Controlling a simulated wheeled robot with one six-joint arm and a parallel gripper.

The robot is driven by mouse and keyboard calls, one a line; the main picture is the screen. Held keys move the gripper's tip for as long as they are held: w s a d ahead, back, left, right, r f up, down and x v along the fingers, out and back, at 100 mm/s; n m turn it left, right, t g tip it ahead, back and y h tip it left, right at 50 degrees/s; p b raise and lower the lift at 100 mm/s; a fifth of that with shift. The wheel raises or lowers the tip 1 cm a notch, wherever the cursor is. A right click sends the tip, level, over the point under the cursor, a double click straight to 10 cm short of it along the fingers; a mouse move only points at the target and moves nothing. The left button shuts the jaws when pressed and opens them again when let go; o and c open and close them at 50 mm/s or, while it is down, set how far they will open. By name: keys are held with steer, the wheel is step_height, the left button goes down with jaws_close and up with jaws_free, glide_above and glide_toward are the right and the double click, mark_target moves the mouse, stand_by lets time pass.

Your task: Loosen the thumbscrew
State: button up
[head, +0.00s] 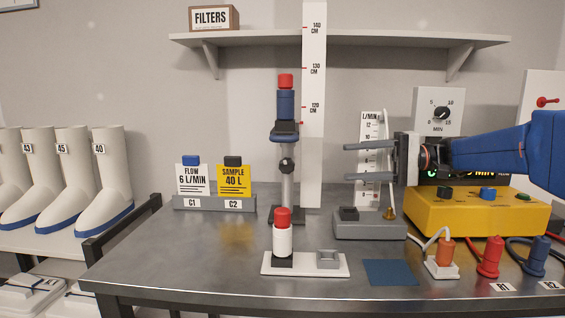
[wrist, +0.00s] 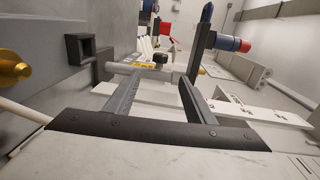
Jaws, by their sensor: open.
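The thumbscrew is a round black knob (head: 286,165) on the upright pale post (head: 287,192) of the stand left of centre. It also shows in the wrist view as a small dark knob (wrist: 160,59) beyond my fingertips. Above it, the post carries a dark bracket holding a blue cylinder (head: 286,104) with a red cap, which also shows in the wrist view (wrist: 228,43). My gripper (head: 347,161) is open and empty, its fingers pointing left. It is right of the thumbscrew at about its height, apart from it. In the wrist view the knob lies between the open fingers (wrist: 161,74).
A flow meter (head: 371,130) on a grey base stands around my gripper's place. A height scale (head: 313,70) stands behind the post. A white plate (head: 300,271) with a red-capped bottle (head: 283,238) is in front. A yellow pump box (head: 470,212) sits right.

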mark_target(287, 173)
steer(key=a, duration=0.5)
steer(key=a+f, duration=0.1)
steer(key=a, duration=1.1)
steer(key=shift+w+a+f, duration=0.15)
steer(key=shift+w, duration=0.15)
steer(key=c, duration=1.1)
